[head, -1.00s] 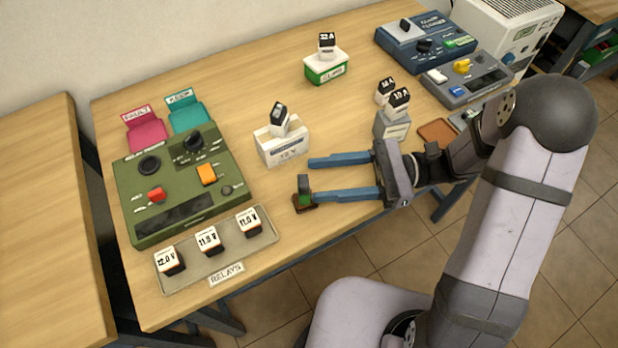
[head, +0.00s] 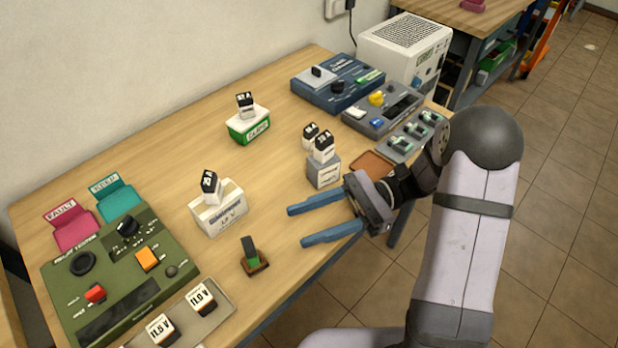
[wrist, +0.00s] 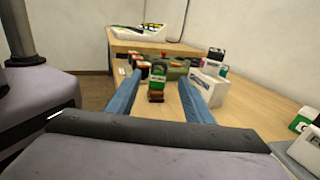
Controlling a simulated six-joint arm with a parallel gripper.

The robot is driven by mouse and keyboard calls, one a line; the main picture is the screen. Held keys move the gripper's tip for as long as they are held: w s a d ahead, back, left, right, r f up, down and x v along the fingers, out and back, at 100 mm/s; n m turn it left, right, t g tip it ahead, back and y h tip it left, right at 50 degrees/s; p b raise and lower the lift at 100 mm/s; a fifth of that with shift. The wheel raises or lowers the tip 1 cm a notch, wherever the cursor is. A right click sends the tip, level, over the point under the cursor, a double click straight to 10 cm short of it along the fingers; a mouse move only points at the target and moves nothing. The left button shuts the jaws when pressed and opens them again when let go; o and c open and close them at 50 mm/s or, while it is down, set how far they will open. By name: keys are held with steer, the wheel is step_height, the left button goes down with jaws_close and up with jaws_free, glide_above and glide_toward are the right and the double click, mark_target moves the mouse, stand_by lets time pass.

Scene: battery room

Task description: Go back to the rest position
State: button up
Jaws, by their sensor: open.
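My gripper (head: 318,222) is open and empty, with its two blue fingers apart above the front part of the table (head: 290,160). The fingers point left, toward a small dark and green piece on a brown base (head: 255,258), which stands apart from them on the table. In the wrist view my gripper (wrist: 160,100) has its blue fingers spread, and the green piece (wrist: 157,83) shows between and beyond them.
A white box (head: 220,212) with a relay on top stands left of my gripper. A grey block (head: 323,172) with relays is just behind it. The green tester (head: 115,275) and relay tray (head: 222,308) are at left. A brown pad (head: 371,166) lies behind the wrist.

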steer(key=shift+s+r, duration=0.15)
steer(key=shift+s, duration=0.1)
steer(key=s+d+n+h+p, duration=0.5)
steer(key=s+n+h+p, duration=0.1)
steer(key=s+h+p, duration=0.25)
steer(key=w+d+r+n+t+h+p, duration=0.4)
steer(key=d+n+t+h+p, duration=0.2)
steer(key=d+n+h, duration=0.1)
steer(key=d+h, duration=0.1)
steer(key=d, duration=0.1)
steer(key=shift+d+n+t, duration=0.3)
steer(key=shift+d+t, duration=0.05)
steer(key=shift+t, duration=0.05)
